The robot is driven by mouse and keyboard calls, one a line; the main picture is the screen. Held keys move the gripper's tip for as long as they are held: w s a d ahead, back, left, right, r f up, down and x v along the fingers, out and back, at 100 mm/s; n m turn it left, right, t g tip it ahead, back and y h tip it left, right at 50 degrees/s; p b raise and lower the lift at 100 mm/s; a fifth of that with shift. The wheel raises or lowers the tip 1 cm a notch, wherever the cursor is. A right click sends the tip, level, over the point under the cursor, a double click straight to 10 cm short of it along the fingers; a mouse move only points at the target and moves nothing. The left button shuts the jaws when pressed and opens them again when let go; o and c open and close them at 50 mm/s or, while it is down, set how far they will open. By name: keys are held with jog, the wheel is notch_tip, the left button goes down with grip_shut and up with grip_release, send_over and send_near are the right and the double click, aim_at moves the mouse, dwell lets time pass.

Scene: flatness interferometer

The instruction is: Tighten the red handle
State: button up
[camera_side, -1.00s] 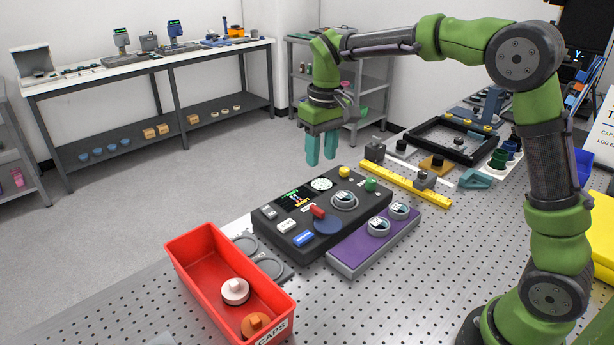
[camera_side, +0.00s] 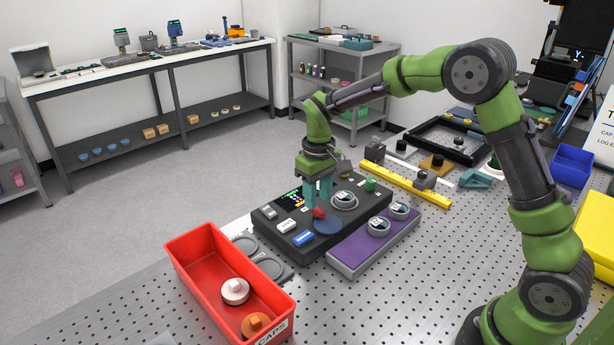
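The fingers look a little apart, and the tips partly cover the handle. I cannot tell from this view whether they touch it or straddle it.
Close around are a white switch (camera_side: 286,226), a blue switch (camera_side: 303,239), a grey-ringed dial (camera_side: 344,200) and a green knob (camera_side: 370,185). A purple block (camera_side: 350,258) with two dials stands at the right. A red caps bin (camera_side: 199,246) stands in front.

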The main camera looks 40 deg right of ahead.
aim_at(324, 219)
jog(key=shift+f, duration=1.6)
grip_shut()
